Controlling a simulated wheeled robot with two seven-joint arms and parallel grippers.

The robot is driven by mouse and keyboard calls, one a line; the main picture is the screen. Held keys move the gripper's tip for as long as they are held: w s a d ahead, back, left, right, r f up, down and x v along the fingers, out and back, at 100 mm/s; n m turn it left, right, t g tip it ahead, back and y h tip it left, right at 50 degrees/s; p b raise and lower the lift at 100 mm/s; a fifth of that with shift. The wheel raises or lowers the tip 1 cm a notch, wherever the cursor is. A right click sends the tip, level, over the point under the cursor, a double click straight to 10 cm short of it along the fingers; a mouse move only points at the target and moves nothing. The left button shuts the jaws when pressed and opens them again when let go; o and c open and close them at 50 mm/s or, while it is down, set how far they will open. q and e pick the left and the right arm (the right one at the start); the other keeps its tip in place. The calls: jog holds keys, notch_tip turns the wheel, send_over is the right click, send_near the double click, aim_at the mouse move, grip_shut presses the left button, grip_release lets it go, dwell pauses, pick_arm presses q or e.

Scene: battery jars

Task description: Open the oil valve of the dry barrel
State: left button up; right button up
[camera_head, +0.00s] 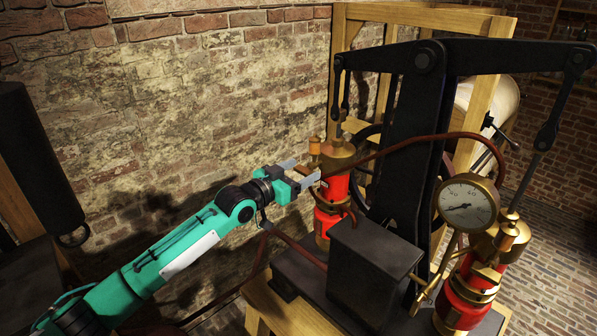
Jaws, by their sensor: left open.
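Two red barrels with brass tops belong to a black beam pump. The left barrel (334,188) stands near the wall, with a small amber oil cup (314,147) on its left side and a brass valve piece (304,171) below the cup. The right barrel (458,306) stands at the front right and has a similar cup (507,236). I cannot tell which barrel is dry. My left gripper (306,171) is open beside the left barrel. Its two fingers lie on either side of the brass valve piece; contact is unclear. My right gripper is not in view.
A dark box (372,262) stands between the barrels. A pressure gauge (467,205) and a reddish pipe (420,143) are on the right. The black pump column (412,140) and beam rise above. A brick wall (190,90) is behind my left arm.

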pick_arm(q)
jog(key=c, duration=1)
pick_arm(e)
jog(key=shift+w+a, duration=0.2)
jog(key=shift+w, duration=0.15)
